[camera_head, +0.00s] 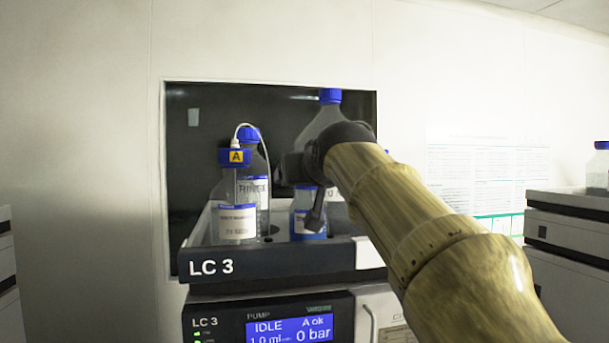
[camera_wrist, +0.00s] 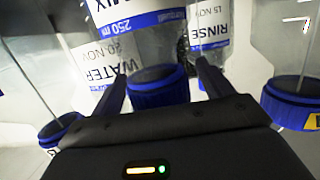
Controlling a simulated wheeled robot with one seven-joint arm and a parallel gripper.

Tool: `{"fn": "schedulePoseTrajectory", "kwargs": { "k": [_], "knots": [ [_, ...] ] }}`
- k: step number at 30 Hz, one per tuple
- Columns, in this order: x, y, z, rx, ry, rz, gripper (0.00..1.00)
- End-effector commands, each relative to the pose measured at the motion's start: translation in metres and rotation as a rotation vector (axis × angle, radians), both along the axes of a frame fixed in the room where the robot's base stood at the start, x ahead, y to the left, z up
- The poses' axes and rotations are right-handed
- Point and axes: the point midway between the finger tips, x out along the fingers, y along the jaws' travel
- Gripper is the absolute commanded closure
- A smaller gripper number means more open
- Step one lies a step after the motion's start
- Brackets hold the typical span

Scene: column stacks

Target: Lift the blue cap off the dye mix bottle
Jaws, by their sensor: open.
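The dye mix bottle (camera_head: 308,222) stands in the tray on top of the LC 3 unit, with blue at its base and a white label. In the wrist view, which is upside down, the dye mix bottle (camera_wrist: 135,32) shows "MIX" and "250 ml" on its label. Its blue cap (camera_wrist: 158,90) is between the two fingers of my gripper (camera_wrist: 163,88), with the jaws apart; I cannot tell whether either finger touches it. In the head view my gripper (camera_head: 314,195) is over the bottle and hides the cap.
A bottle marked A (camera_head: 237,210) with a white tube and a Rinse bottle (camera_head: 256,180) stand left of the dye mix bottle. A tall blue-capped bottle (camera_head: 330,97) stands behind my gripper. The tray's front edge (camera_head: 270,258) runs below. Neighbouring caps (camera_wrist: 292,104) sit close by.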

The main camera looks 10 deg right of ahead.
Motion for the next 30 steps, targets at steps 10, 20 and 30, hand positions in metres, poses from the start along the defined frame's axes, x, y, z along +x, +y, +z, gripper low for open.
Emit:
{"fn": "schedulePoseTrajectory", "kwargs": {
  "k": [10,20,30],
  "knots": [
    [0.0013,0.0055,-0.0002,0.000,-0.002,0.010,0.21],
    [0.0014,0.0035,-0.0004,0.000,-0.001,0.006,0.39],
    [0.0012,0.0021,-0.0002,0.001,-0.002,0.004,0.69]
  ]
}}
